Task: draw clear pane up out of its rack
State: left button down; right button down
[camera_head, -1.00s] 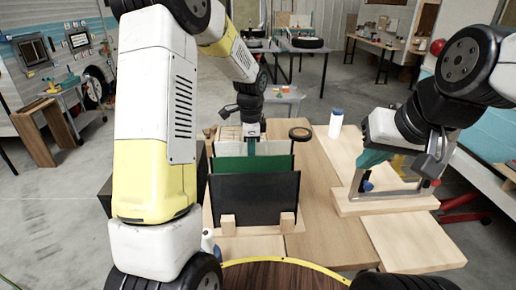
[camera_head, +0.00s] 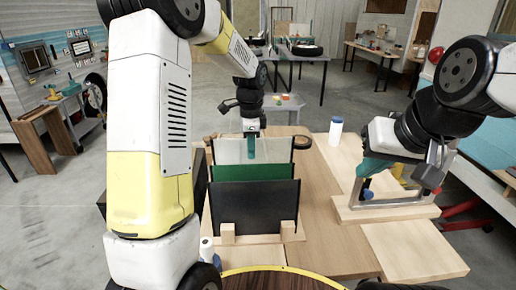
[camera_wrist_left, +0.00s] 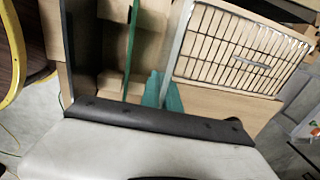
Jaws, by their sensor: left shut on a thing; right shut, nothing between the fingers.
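The clear pane (camera_head: 229,151) stands upright at the back of its rack, behind a green panel (camera_head: 255,173) and a black panel (camera_head: 255,207). Its upper part shows as a pale, see-through sheet above the green panel; its lower edge is hidden. My left gripper (camera_head: 251,147) is shut on the pane's top edge, near the middle. The wrist view shows its teal fingertips (camera_wrist_left: 162,90) at the pane's thin grey edge (camera_wrist_left: 179,40), beside the green panel (camera_wrist_left: 131,50). My right gripper (camera_head: 373,168) is shut and empty, near a metal frame at right.
The rack's wooden blocks (camera_head: 227,233) show in front of the black panel. A metal frame (camera_head: 400,201) stands on a wooden board at right. A white bottle with a blue cap (camera_head: 335,132) stands behind it. A wire grid (camera_wrist_left: 245,50) lies beside the pane.

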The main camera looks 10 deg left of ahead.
pick_arm(q)
jog(key=shift+r, duration=1.4)
jog(key=shift+r, duration=1.35)
